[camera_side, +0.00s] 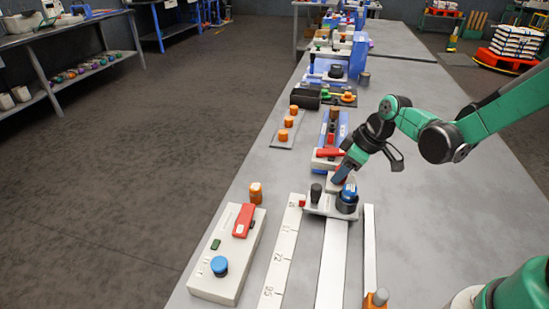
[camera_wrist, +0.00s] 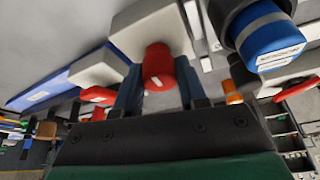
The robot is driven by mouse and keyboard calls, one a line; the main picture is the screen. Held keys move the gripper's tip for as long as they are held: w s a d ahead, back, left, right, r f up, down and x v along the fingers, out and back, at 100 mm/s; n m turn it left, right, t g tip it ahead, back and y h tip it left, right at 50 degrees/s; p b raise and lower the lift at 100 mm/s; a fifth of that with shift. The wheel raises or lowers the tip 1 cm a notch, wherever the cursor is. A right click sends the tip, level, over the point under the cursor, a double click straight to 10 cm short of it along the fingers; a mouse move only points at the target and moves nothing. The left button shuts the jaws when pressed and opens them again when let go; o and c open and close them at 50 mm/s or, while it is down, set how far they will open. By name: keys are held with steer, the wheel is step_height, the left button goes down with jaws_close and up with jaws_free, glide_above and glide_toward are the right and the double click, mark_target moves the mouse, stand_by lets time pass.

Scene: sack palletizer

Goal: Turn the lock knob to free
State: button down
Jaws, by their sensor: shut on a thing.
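The lock knob (camera_wrist: 158,68) is red with a white pointer line and sits on a pale block (camera_wrist: 150,25) in the wrist view. My gripper (camera_wrist: 158,82) has one finger on each side of this knob and is shut on it. In the side view my gripper (camera_side: 343,173) reaches down to the pale block, just behind the slide carriage, and its fingers hide the knob. The pointer line runs nearly along the fingers in the wrist view. Any lock markings are too small to read.
A control box (camera_side: 230,255) with a red lever lies front left. Red-handled fixtures (camera_side: 328,153) stand just behind. The table's right side is clear.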

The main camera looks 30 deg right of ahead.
steer(key=shift+n, duration=0.6)
steer(key=shift+c, duration=2.4)
jaws_free()
steer(key=shift+v, duration=2.8)
steer(key=shift+d, duration=0.1)
